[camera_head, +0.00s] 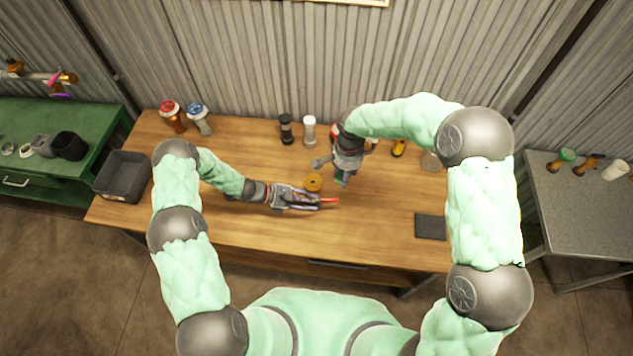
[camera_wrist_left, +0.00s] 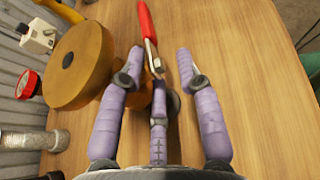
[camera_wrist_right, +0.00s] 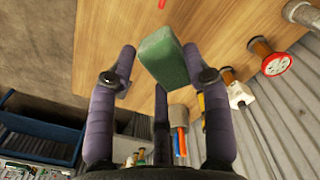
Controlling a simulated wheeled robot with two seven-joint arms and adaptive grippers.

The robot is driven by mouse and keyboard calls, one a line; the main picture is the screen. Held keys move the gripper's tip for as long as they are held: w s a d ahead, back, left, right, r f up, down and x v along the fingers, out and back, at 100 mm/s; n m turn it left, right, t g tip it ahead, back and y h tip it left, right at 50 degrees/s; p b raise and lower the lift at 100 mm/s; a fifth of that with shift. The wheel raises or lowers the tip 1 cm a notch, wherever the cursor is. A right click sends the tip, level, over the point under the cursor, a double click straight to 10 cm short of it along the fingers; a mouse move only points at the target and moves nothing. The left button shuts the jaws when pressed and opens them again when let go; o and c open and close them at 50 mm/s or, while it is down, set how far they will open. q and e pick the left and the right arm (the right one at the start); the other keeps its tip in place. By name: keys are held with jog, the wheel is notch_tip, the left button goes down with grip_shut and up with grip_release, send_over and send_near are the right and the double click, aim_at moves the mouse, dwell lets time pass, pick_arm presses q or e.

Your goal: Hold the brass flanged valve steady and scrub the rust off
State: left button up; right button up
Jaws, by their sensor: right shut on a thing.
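The brass flanged valve (camera_head: 313,182) is on the wooden table, its round flange large in the left wrist view (camera_wrist_left: 78,66). A lever with a red grip (camera_wrist_left: 147,20), apparently the valve's, extends beyond the left fingers. My left gripper (camera_head: 322,199) is beside the valve, its purple fingers spread apart, with part of the brass body beneath and between them. My right gripper (camera_head: 343,180) is above the table just right of the valve. It is shut on a green scrubbing block (camera_wrist_right: 166,57). I cannot make out the rust.
A red-topped fitting (camera_head: 170,112) and a blue-topped one (camera_head: 197,115) stand at back left. Black (camera_head: 286,128) and white (camera_head: 309,128) cylinders stand behind the valve. A dark bin (camera_head: 123,177) is at the left edge. A dark pad (camera_head: 430,226) lies right; the front table is clear.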

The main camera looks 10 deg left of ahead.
pick_arm(q)
jog(key=v, duration=1.2)
dwell(0.3)
